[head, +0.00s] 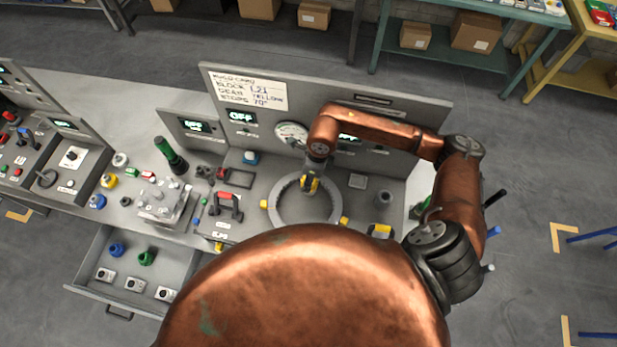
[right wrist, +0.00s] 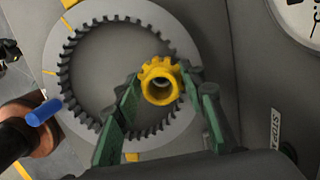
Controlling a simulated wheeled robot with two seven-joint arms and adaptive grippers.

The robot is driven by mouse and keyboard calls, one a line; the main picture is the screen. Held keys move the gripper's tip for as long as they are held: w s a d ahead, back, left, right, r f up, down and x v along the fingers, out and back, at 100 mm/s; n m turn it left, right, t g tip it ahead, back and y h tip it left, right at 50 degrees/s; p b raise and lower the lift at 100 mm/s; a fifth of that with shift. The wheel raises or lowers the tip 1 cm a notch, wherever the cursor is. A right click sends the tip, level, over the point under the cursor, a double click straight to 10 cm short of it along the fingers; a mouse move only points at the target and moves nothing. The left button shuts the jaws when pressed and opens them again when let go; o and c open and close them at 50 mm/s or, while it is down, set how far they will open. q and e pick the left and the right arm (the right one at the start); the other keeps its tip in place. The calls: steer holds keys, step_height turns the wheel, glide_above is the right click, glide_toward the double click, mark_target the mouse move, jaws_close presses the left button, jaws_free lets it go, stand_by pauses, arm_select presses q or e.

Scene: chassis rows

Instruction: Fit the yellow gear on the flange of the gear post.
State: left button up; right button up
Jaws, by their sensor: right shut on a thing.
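My right gripper (right wrist: 163,80) has its green fingers shut on the yellow gear (right wrist: 160,84), a small toothed piece with a round central hole. In the head view, the right gripper (head: 310,186) hangs over the grey toothed ring (head: 274,203) on the bench panel. In the right wrist view the gear overlaps the right part of the ring's opening. Grey shows inside the gear's hole; I cannot tell whether it is a post. I cannot make out the gear post or its flange for certain. My left gripper is not in view.
A short grey cylinder (head: 382,199) stands right of the ring. An upright panel with a gauge (head: 291,132) and a written card (head: 250,92) rises behind. A red-handled part (head: 225,203) stands left. An open drawer (head: 128,283) holds blue and green pieces.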

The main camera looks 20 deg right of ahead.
steer(key=shift+s+f, duration=0.1)
steer(key=shift+f, duration=0.2)
steer(key=shift+f+b, duration=0.15)
steer(key=shift+b, duration=0.25)
steer(key=shift+f+b, duration=0.65)
steer(key=shift+f, duration=0.1)
steer(key=o, duration=1.5)
steer(key=shift+c, duration=0.2)
steer(key=shift+r, duration=0.3)
steer(key=r, duration=0.3)
steer(key=d+r, duration=0.1)
steer(key=r, duration=0.3)
steer(key=s+r, duration=0.1)
steer(key=r, duration=0.3)
steer(key=shift+d+r, duration=0.2)
steer(key=shift+d, duration=0.05)
